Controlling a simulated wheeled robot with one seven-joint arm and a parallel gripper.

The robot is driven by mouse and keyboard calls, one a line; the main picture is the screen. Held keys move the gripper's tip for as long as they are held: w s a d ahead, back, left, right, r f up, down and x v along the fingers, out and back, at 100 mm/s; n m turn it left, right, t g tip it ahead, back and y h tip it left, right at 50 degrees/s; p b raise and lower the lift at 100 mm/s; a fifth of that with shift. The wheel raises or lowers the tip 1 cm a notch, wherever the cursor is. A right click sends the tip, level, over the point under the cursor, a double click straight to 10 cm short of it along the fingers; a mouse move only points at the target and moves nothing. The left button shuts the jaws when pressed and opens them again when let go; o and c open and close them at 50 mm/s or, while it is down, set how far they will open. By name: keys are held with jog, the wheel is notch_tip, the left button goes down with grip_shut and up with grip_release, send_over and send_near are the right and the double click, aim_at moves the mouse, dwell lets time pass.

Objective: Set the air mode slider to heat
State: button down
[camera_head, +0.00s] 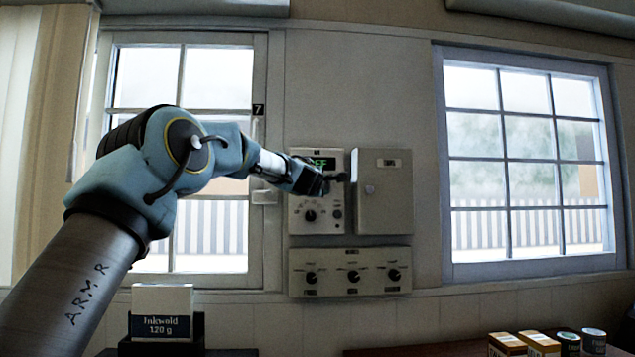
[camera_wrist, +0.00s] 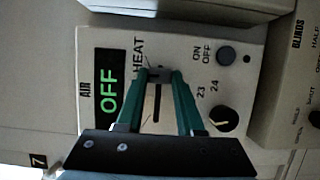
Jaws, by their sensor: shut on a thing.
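The air panel (camera_head: 298,215) is a pale box on the wall between the windows. In the wrist view it appears turned on its side, with a green display (camera_wrist: 108,90) reading OFF and the word HEAT (camera_wrist: 139,48). My gripper (camera_wrist: 159,73) has its teal fingers closed around the small slider knob (camera_wrist: 154,72), which is mostly hidden between the tips. The dark slider slot (camera_wrist: 157,103) shows between the fingers, and the knob is towards its HEAT end. In the head view my gripper (camera_head: 318,184) covers the slider and part of the display.
A black dial (camera_wrist: 223,118) and an on/off button (camera_wrist: 226,56) sit beside the slider. A closed grey box (camera_head: 385,205) stands out right of the panel. A three-knob panel (camera_head: 350,287) is below. A white Inkwold box (camera_head: 162,312) and several small packages stand lower down.

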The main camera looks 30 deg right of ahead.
jog(key=shift+s+d, duration=0.1)
jog(key=c, duration=0.5)
grip_release()
jog(key=shift+s+a+f+b, duration=0.1)
jog(key=shift+s+a+b, duration=0.15)
jog(key=shift+b, duration=0.2)
jog(key=b+v, duration=0.5)
jog(key=v, duration=0.5)
jog(key=shift+b, duration=0.3)
